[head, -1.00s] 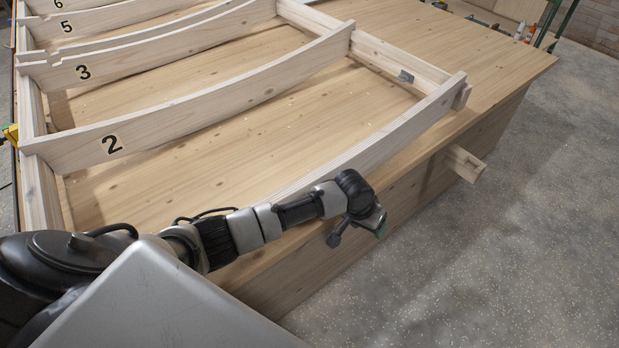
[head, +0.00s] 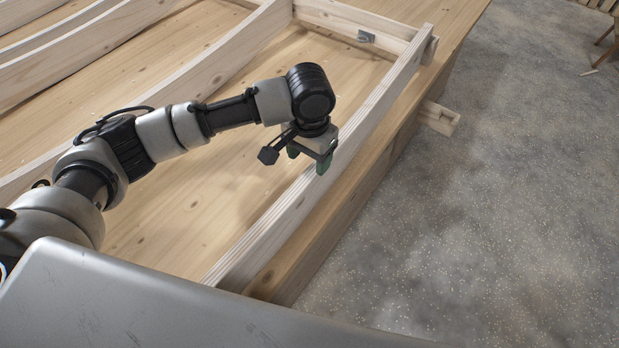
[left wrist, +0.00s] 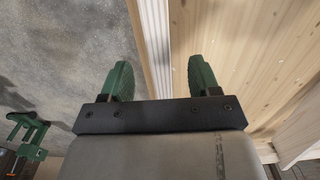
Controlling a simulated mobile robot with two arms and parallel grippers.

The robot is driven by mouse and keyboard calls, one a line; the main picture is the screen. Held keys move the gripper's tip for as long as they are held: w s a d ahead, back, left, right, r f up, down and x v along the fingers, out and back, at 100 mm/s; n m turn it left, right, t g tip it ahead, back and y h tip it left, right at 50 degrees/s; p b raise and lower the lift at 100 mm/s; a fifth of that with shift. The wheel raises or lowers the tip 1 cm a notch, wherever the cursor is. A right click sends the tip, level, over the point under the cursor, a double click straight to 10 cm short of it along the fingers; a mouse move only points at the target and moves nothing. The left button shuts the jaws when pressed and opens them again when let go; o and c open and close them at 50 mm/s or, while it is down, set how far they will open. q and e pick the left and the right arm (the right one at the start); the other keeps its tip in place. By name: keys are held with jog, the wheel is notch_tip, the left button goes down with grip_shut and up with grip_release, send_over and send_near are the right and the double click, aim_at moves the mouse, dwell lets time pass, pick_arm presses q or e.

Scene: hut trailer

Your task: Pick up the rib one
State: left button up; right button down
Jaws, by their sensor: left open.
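My right gripper is not in view.
The wooden table (head: 190,215) lies under the frame. Another rib (head: 215,52) runs further in. A wooden piece (head: 440,118) juts from the table's side. Grey floor (head: 500,220) is open at right.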

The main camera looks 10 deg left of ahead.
aim_at(312, 169)
pick_arm(q)
jog(key=shift+f, duration=0.75)
jog(key=f, duration=0.4)
jog(key=shift+w+d+f, duration=0.2)
jog(key=shift+w+d, duration=0.05)
jog(key=shift+d, duration=0.05)
jog(key=shift+a+f, duration=0.1)
jog(key=shift+f, duration=0.2)
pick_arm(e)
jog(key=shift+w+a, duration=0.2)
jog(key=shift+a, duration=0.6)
pick_arm(q)
jog(key=shift+c, duration=0.4)
grip_shut()
jog(key=shift+w+r, duration=0.15)
jog(key=shift+r, duration=0.05)
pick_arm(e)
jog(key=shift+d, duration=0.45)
